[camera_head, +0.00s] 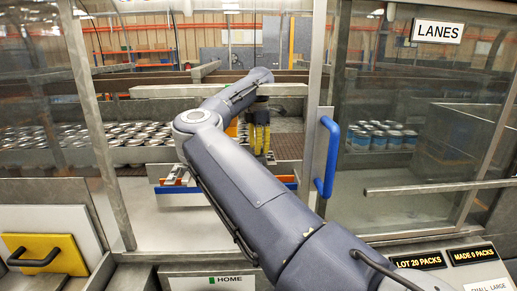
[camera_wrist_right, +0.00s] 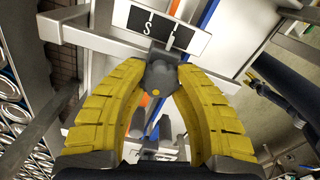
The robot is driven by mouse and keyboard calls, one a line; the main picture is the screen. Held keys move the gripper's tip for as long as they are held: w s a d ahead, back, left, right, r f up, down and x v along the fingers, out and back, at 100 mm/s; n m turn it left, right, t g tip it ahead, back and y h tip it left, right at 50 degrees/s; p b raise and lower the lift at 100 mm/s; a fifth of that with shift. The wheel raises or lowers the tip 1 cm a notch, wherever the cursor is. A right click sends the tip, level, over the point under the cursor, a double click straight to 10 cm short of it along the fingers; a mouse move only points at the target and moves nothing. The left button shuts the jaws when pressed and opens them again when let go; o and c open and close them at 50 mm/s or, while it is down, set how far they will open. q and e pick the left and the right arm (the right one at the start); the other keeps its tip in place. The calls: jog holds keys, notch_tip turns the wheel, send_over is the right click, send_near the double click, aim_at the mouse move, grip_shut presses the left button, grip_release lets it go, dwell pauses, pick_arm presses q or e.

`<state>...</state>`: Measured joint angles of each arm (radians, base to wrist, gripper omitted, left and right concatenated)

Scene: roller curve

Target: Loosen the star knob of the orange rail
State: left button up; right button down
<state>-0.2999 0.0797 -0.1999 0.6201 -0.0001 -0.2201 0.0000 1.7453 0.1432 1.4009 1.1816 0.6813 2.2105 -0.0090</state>
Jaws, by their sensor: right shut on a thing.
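My right gripper (camera_head: 260,138) reaches through the open guard; its yellow fingers point down. In the right wrist view my right gripper (camera_wrist_right: 160,82) is shut on a dark star knob (camera_wrist_right: 158,74), one finger on each side. The knob sits by a grey bracket beneath a plate marked "S" (camera_wrist_right: 158,24). In the head view an orange part (camera_head: 178,178) shows low behind my arm. My left gripper is not in the head view.
Many cans (camera_head: 85,142) stand to the left, and blue-banded cans (camera_head: 384,134) behind the right pane. A door with a blue handle (camera_head: 327,157) stands close to my right arm. Steel posts edge the opening. A yellow-black shape (camera_wrist_right: 282,88) in the wrist view is unclear, possibly a reflection.

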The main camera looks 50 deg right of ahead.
jog(key=n, duration=0.4)
jog(key=shift+s+d+f+n, duration=0.15)
jog(key=shift+d+n, duration=0.05)
jog(key=shift+n, duration=0.1)
jog(key=n, duration=0.4)
jog(key=shift+n, duration=0.6)
jog(key=c, duration=1.1)
grip_release()
jog(key=shift+d, duration=0.15)
jog(key=shift+o, duration=1.1)
jog(key=shift+w+a+r, duration=0.2)
jog(key=shift+r, duration=0.4)
notch_tip(320, 180, up, 11)
